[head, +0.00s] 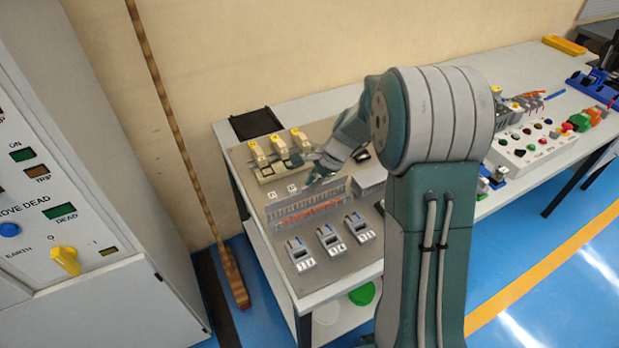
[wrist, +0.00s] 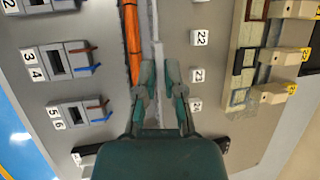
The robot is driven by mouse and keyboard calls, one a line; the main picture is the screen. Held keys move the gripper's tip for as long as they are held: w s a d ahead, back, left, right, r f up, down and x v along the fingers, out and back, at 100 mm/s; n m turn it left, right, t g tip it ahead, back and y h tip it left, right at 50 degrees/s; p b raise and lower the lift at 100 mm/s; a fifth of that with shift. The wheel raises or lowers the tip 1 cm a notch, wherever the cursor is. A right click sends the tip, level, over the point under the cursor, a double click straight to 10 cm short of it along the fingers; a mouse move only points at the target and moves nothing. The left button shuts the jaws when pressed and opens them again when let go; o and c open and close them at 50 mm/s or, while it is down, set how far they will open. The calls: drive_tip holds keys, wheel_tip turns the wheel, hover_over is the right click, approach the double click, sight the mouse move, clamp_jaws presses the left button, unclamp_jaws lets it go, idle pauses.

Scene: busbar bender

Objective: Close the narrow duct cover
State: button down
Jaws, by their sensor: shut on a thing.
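The narrow slotted grey duct (head: 307,203) lies on the grey panel on the bench, with orange wires (head: 310,214) showing along it. In the wrist view the orange wires (wrist: 132,40) run just left of my fingers. A thin pale strip (wrist: 158,58), seemingly the duct cover's edge, stands between my fingertips. My gripper (wrist: 160,72) is shut on this strip, one finger on each side. In the head view my gripper (head: 318,176) is at the duct's back edge, small and partly hidden. The cover's full outline and hinge cannot be made out.
Several breakers (head: 330,239) stand in front of the duct, and yellow-topped parts (head: 279,148) behind it. A grey ribbed block (head: 370,182) sits to its right, partly behind my arm. Numbered white tags (wrist: 198,75) lie beside the strip. A cabinet (head: 75,215) stands at left.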

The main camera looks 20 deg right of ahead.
drive_tip(key=s+t, duration=0.2)
drive_tip(key=shift+d+f+n+t+y, duration=0.15)
drive_tip(key=shift+f+n+t+y, duration=0.15)
drive_tip(key=shift+f, duration=0.1)
drive_tip(key=shift+s+d+f+n+t+y, duration=0.15)
drive_tip(key=shift+s+f+t+y, duration=0.2)
drive_tip(key=shift+t, duration=0.4)
drive_tip(key=shift+s+f+n+t+y, duration=0.15)
drive_tip(key=shift+s+f+t, duration=0.15)
drive_tip(key=shift+s+t, duration=0.35)
drive_tip(key=f+t, duration=0.1)
drive_tip(key=t, duration=0.1)
drive_tip(key=s+f+n+t+y, duration=0.1)
drive_tip(key=t, duration=0.1)
drive_tip(key=shift+s+d+f, duration=0.15)
drive_tip(key=shift+f, duration=0.05)
drive_tip(key=shift+s+f+n+t+y, duration=0.2)
drive_tip(key=shift+f+n+t+y, duration=0.5)
drive_tip(key=shift+t, duration=0.6)
drive_tip(key=c, duration=0.8)
unclamp_jaws()
drive_tip(key=shift+o, duration=0.2)
